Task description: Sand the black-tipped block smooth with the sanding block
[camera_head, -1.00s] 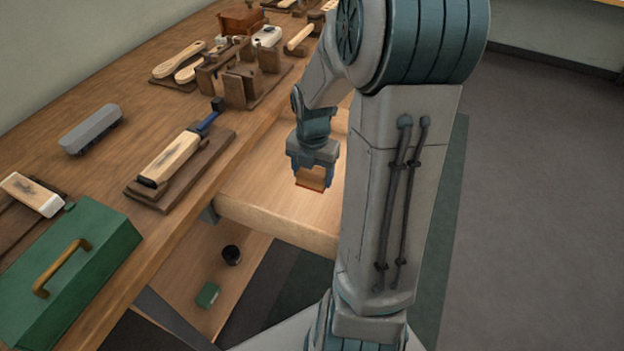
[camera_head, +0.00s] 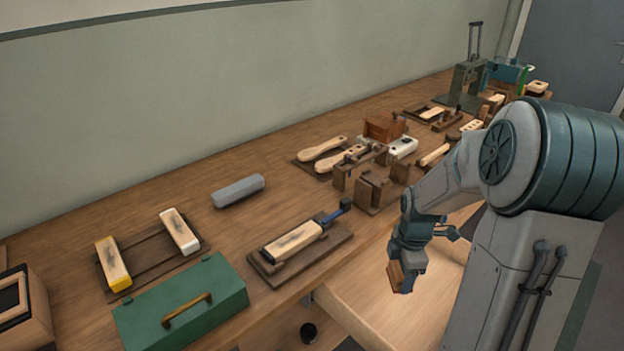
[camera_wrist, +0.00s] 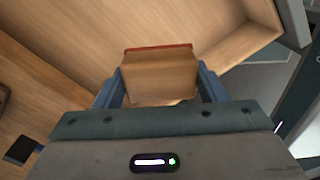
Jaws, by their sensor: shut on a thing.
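The black-tipped block (camera_head: 293,242) is a pale wooden bar with a dark smudge on top. It lies in a dark wooden holder (camera_head: 330,246) with a blue-handled clamp at its far right end. My gripper (camera_head: 404,282) is shut on the sanding block (camera_head: 395,275), a small wooden block with a red face. The sanding block is in the air over the open drawer, to the right of the black-tipped block and apart from it. In the wrist view the sanding block (camera_wrist: 160,78) sits between both fingers, its red edge at the top.
A green toolbox (camera_head: 225,285) stands left of the holder. Behind are a grey bar (camera_head: 238,190) and a rack with yellow-tipped (camera_head: 113,262) and white-tipped (camera_head: 179,231) blocks. Dark wooden stands (camera_head: 373,190) rise to the right. The open drawer (camera_head: 375,305) juts from the bench front.

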